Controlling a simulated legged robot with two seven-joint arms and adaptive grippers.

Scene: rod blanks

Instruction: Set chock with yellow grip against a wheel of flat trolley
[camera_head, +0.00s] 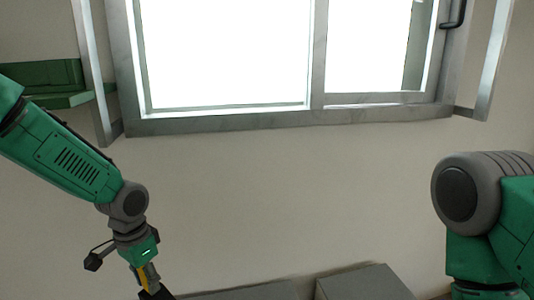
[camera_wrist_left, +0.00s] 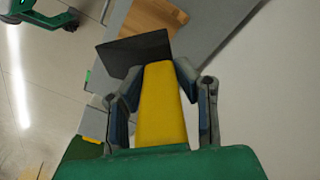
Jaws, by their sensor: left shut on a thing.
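My left gripper (camera_head: 148,276) hangs low at the left of the head view, in front of the wall. It is shut on the yellow grip of the chock (camera_wrist_left: 161,105), which lies between its two fingers in the left wrist view. The chock's dark body (camera_wrist_left: 135,52) sticks out beyond the fingertips. In the head view only a little of the chock (camera_head: 156,292) shows at the bottom edge. I cannot make out the flat trolley or a wheel of it for sure. My right arm shows at the right of the head view, its gripper out of the picture.
Grey flat-topped surfaces (camera_head: 362,284) stand along the wall at the bottom. In the left wrist view a grey surface (camera_wrist_left: 212,38) with a brown patch (camera_wrist_left: 155,15) lies behind the chock. A window (camera_head: 225,55) and a green shelf (camera_head: 45,82) are above.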

